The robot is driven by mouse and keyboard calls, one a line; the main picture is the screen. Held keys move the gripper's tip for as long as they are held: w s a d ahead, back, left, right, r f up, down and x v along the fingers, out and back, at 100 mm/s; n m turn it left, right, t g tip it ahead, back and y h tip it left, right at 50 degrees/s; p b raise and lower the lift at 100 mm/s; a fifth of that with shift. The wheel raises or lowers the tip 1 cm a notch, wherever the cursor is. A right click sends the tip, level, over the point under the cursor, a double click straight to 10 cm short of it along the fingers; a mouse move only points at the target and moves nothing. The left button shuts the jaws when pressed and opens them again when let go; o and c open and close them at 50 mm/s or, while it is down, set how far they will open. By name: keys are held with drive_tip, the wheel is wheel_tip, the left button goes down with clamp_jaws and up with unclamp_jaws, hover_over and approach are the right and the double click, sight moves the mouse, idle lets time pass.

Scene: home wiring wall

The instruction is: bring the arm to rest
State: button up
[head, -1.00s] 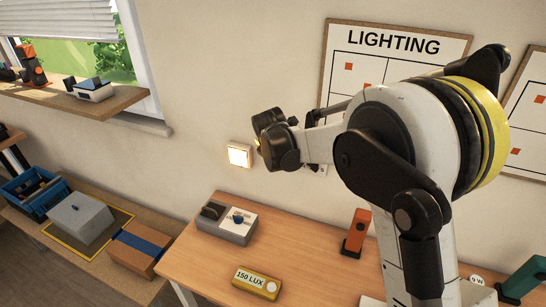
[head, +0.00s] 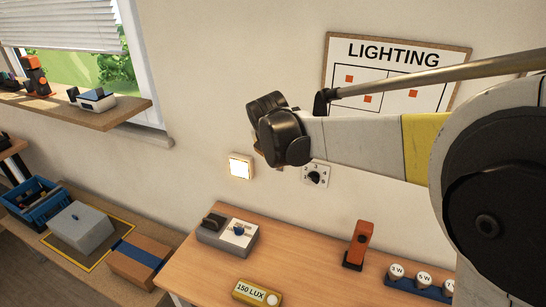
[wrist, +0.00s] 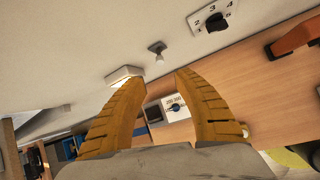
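My gripper (wrist: 160,76) shows in the wrist view with its two yellow ribbed fingers apart and nothing between them. Its fingertips point toward the wall and table area, and I see no contact with anything. In the head view my arm reaches in from the right across the wall, below the LIGHTING board (head: 398,52). The gripper itself cannot be made out there behind the dark joint.
A lit wall switch (head: 240,167) and a numbered dial (head: 314,175) are on the wall. A small bulb (wrist: 157,48) also shows there. The table holds a grey knob box (head: 228,237), a 150 LUX meter (head: 257,293), an orange stand (head: 358,246) and a blue bulb rack (head: 418,289).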

drive_tip(key=shift+d, duration=0.1)
drive_tip(key=s+d+m+b, duration=0.4)
drive_tip(key=s+d+m, duration=0.8)
drive_tip(key=s+d, duration=0.1)
drive_tip(key=s+d+f+m+b, duration=0.2)
drive_tip(key=s+d+f+m, duration=0.2)
drive_tip(key=s+m, duration=0.4)
drive_tip(key=s+d+f+m+b, duration=0.2)
drive_tip(key=s+d+f+m, duration=0.2)
drive_tip(key=s+m, duration=0.4)
drive_tip(key=shift+s+d+f+m+b, duration=0.4)
drive_tip(key=shift+s+f, duration=0.35)
drive_tip(key=shift+s, duration=0.45)
